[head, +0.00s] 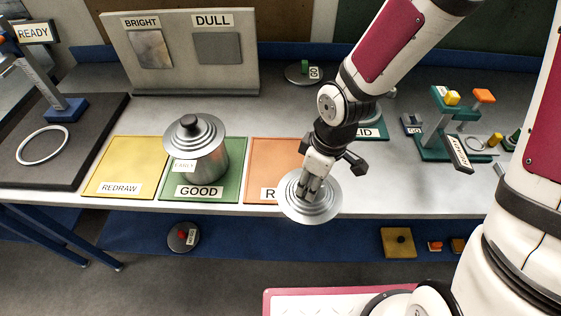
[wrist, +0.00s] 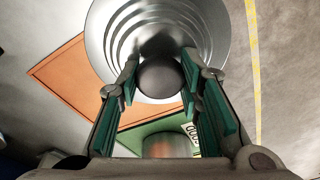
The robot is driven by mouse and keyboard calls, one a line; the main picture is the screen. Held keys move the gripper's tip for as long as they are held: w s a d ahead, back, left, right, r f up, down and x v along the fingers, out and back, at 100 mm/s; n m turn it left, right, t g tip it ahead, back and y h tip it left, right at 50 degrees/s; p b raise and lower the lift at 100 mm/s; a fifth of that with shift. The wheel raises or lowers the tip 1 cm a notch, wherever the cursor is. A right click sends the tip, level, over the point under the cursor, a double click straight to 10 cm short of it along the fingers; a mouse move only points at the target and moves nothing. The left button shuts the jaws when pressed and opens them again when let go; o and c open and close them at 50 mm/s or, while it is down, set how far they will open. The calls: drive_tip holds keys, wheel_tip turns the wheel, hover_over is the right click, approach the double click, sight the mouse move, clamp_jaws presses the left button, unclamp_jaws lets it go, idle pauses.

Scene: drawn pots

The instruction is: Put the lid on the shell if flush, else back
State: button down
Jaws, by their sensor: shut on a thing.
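My gripper (head: 312,188) is shut on the dark knob of a silver stepped lid (head: 329,205) and holds it level over the table's front edge, beside the orange mat. In the wrist view the lid (wrist: 210,30) sits beyond my fingers (wrist: 160,85), with the knob between them. A silver pot (head: 208,162) stands upright on the green GOOD mat (head: 228,190), left of my gripper, with another stepped, dark-knobbed lid (head: 190,128) on top. A tag that seems to read EARLY hangs at its front. Part of a silver pot (wrist: 170,146) also shows low in the wrist view.
A yellow REDRAW mat (head: 115,165) and an orange mat (head: 272,160), its label partly hidden, flank the green one. A panel marked BRIGHT and DULL (head: 180,75) stands behind.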

drive_tip(key=w+a, duration=0.2)
drive_tip(key=w, duration=0.2)
drive_tip(key=w+a+f, duration=0.1)
drive_tip(key=w+a, duration=0.1)
drive_tip(key=w, duration=0.2)
drive_tip(key=w+a+f, duration=0.1)
drive_tip(key=w+a, duration=0.1)
drive_tip(key=w, duration=0.3)
drive_tip(key=shift+a, duration=0.1)
wheel_tip(320, 180, down, 2)
drive_tip(key=shift+f+p, duration=0.1)
drive_tip(key=shift+p, duration=0.45)
drive_tip(key=shift+f, duration=0.35)
drive_tip(key=shift+f, duration=0.2)
drive_tip(key=c, duration=1.1)
unclamp_jaws()
